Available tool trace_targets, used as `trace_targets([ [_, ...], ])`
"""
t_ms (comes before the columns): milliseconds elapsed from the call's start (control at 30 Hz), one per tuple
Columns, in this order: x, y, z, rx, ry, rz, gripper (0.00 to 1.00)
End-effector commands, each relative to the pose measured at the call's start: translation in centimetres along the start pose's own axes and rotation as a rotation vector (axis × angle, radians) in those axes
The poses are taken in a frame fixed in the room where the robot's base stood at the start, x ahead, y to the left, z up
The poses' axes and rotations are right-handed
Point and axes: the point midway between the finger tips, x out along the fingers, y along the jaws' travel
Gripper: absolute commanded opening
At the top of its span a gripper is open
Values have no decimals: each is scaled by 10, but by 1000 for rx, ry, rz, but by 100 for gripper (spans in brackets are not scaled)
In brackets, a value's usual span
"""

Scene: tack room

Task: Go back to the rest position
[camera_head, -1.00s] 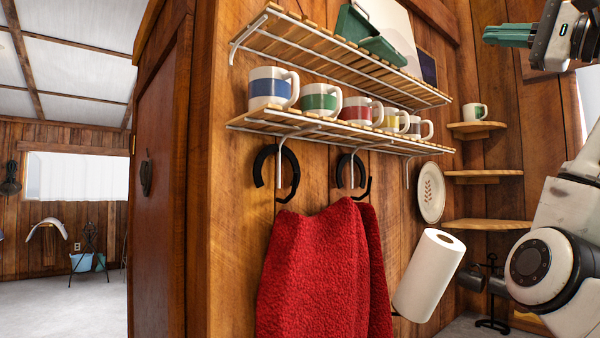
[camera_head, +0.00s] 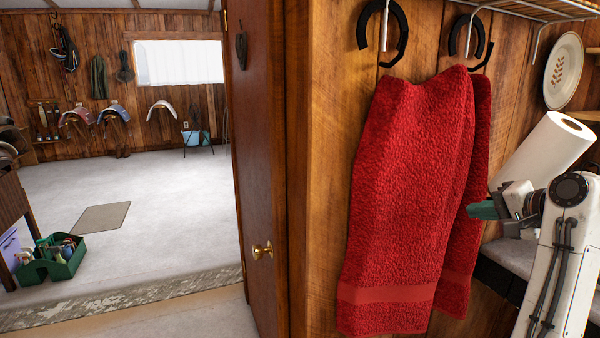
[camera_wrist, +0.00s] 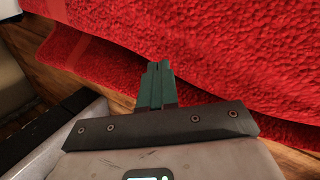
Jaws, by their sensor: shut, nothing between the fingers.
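My gripper (camera_head: 484,210) is at the right of the head view, in front of the right edge of the red towel (camera_head: 415,190). Its green fingers are together with nothing between them. In the wrist view, the closed fingers (camera_wrist: 157,85) point toward the red towel (camera_wrist: 210,40), which fills the upper part of the picture. I cannot tell whether the fingertips touch the cloth. My white arm stands below and to the right of the gripper.
A paper towel roll (camera_head: 548,155) is close behind my gripper. A plate (camera_head: 563,70) hangs above it. A wooden door (camera_head: 262,170) is left of the towel. Beyond it are open floor (camera_head: 165,185), a mat (camera_head: 103,217) and a green caddy (camera_head: 62,262).

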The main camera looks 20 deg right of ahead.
Motion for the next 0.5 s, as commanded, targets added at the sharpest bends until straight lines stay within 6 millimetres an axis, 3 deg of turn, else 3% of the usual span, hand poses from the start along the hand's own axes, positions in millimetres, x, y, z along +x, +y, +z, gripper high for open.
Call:
trace_targets([
  [33, 14, 27, 27, -37, -31, 54, 0],
  [233, 41, 115, 122, -216, -146, 230, 0],
  [367, 41, 170, 183, -343, -237, 332, 0],
  [500, 27, 226, 246, -487, -348, 429, 0],
])
